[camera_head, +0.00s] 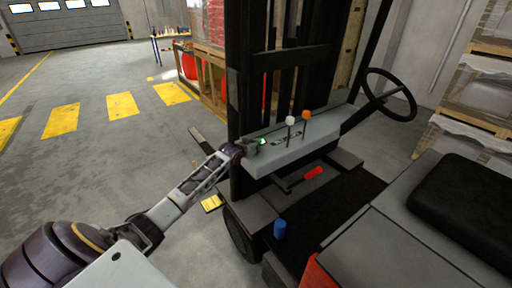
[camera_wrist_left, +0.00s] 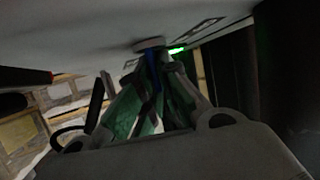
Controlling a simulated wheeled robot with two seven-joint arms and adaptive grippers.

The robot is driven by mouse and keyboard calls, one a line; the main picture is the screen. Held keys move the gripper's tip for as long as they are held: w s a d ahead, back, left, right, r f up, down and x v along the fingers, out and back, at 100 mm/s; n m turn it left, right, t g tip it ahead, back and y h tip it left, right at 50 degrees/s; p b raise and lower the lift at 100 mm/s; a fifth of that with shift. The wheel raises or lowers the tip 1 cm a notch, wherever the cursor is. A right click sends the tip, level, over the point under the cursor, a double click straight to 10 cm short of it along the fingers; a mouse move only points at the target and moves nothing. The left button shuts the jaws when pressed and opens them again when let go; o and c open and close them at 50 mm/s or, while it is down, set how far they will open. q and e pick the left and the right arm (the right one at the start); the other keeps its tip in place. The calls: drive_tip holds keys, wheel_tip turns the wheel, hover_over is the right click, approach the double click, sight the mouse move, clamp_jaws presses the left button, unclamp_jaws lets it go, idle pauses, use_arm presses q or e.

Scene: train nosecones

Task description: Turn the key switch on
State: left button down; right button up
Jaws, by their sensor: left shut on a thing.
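My left gripper (camera_head: 245,147) reaches the left end of the grey forklift dashboard (camera_head: 290,153). In the left wrist view, the left gripper (camera_wrist_left: 158,72) is shut on a narrow blue key (camera_wrist_left: 152,62). The key sits at the round key switch (camera_wrist_left: 149,44) on the panel. A small green light (camera_wrist_left: 176,50) glows beside the switch; the green light also shows in the head view (camera_head: 262,141). In the head view the gripper hides the key and switch. My right gripper is not in view.
Levers with a white knob (camera_head: 291,120) and an orange knob (camera_head: 306,115) stand on the dashboard. The steering wheel (camera_head: 390,94) is to the right, and the dark mast (camera_head: 243,85) rises behind. A red-handled lever (camera_head: 312,173) and blue object (camera_head: 280,229) are below.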

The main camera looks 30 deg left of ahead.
use_arm(q)
drive_tip(key=shift+f, duration=0.1)
drive_tip(key=shift+m+h+b, duration=1)
drive_tip(key=shift+h+b, duration=0.2)
drive_tip(key=shift+b, duration=0.3)
drive_tip(key=c, duration=1.6)
unclamp_jaws()
drive_tip(key=shift+s, duration=0.1)
drive_tip(key=shift+c, duration=0.2)
drive_tip(key=shift+s, duration=0.1)
